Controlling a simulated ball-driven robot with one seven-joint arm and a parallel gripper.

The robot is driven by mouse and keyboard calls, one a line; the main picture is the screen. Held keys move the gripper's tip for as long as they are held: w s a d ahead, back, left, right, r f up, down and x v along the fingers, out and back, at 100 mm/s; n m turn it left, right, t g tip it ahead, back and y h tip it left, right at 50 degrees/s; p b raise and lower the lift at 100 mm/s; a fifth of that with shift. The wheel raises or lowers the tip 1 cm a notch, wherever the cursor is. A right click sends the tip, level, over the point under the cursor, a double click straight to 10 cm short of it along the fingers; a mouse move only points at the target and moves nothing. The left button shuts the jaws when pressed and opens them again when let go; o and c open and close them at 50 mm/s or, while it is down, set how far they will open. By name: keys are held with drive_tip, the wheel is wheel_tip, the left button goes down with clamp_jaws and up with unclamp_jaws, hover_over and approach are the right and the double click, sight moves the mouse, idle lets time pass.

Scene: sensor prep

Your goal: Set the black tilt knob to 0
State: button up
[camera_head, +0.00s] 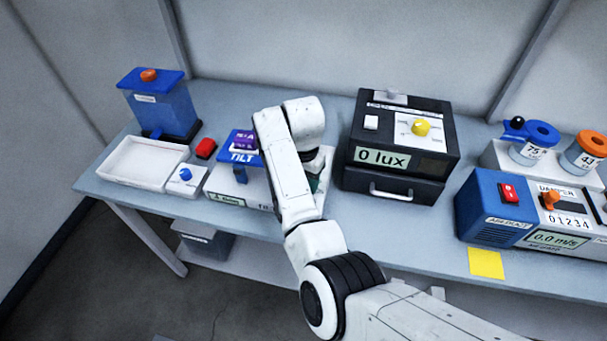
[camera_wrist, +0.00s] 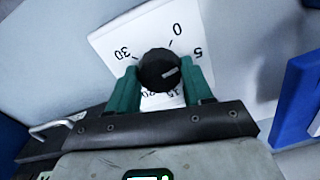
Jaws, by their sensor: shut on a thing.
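The black tilt knob (camera_wrist: 158,69) sits on a white dial plate (camera_wrist: 110,42) in the wrist view. The teal fingers of my gripper (camera_wrist: 160,82) are closed on the knob from both sides. The dial shows 30 at left, 0 at upper right and 5 at right; numbers below are partly covered. The knob's white mark points right and slightly up, on the 5 side, away from the 0. In the head view the tilt unit (camera_head: 225,190) has a blue TILT block (camera_head: 243,158); my arm hides the knob there.
Left of the unit are a small box with a blue knob (camera_head: 186,174), a red object (camera_head: 206,148) and a white tray (camera_head: 120,168). A black lux box (camera_head: 432,166) stands close to the right of my arm. The blue air unit (camera_head: 490,222) is farther right.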

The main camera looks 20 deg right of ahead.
drive_tip(key=n+p, duration=0.1)
drive_tip(key=n, duration=0.2)
drive_tip(key=shift+r+n+p, duration=0.15)
drive_tip(key=shift+n+p, duration=0.15)
drive_tip(key=shift+p, duration=0.05)
drive_tip(key=shift+n+p, duration=0.45)
drive_tip(key=shift+n, duration=1.25)
drive_tip(key=o, duration=1)
drive_tip(key=shift+o, duration=0.2)
wheel_tip(320, 180, up, 10)
drive_tip(key=b, duration=0.1)
drive_tip(key=shift+r+b, duration=0.25)
drive_tip(key=shift+b, duration=0.15)
